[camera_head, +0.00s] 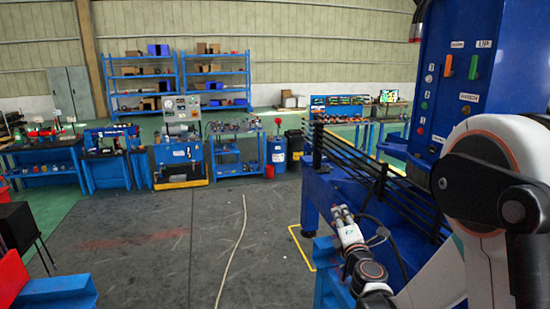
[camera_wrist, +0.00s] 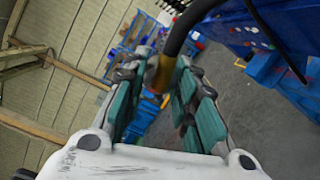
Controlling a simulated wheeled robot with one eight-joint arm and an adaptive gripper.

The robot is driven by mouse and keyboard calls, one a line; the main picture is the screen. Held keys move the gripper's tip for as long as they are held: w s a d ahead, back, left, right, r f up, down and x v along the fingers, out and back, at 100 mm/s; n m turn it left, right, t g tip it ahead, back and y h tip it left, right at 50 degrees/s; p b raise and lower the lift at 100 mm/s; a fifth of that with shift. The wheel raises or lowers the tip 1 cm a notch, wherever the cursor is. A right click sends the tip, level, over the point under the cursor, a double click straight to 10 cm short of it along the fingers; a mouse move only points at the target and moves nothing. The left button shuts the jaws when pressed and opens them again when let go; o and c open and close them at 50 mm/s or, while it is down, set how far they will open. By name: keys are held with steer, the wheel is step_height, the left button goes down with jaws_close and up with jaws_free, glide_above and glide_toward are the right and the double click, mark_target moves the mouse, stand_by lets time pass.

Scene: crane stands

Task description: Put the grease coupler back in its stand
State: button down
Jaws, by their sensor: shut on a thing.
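My gripper (camera_head: 343,213) is low and right of centre in the head view, beside the blue machine. In the wrist view, the teal-padded fingers of my gripper (camera_wrist: 166,76) are shut on a brass-coloured piece at the end of a thick black hose (camera_wrist: 188,27). I take this piece to be the grease coupler (camera_wrist: 162,75); the fingers partly hide it. The hose (camera_head: 395,245) also curves beside my gripper in the head view. I cannot make out the coupler's stand in either view.
A blue machine (camera_head: 322,190) with black rails (camera_head: 375,172) stands close on the right, below a blue control cabinet (camera_head: 455,75). A light hose or cable (camera_head: 241,225) lies on the open grey floor. Workbenches and blue shelves (camera_head: 180,58) line the back.

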step_height(320, 180, down, 26)
steer(key=b, duration=2.4)
steer(key=shift+b, duration=0.35)
steer(key=shift+r, duration=0.15)
step_height(320, 180, up, 4)
steer(key=shift+p, duration=1.25)
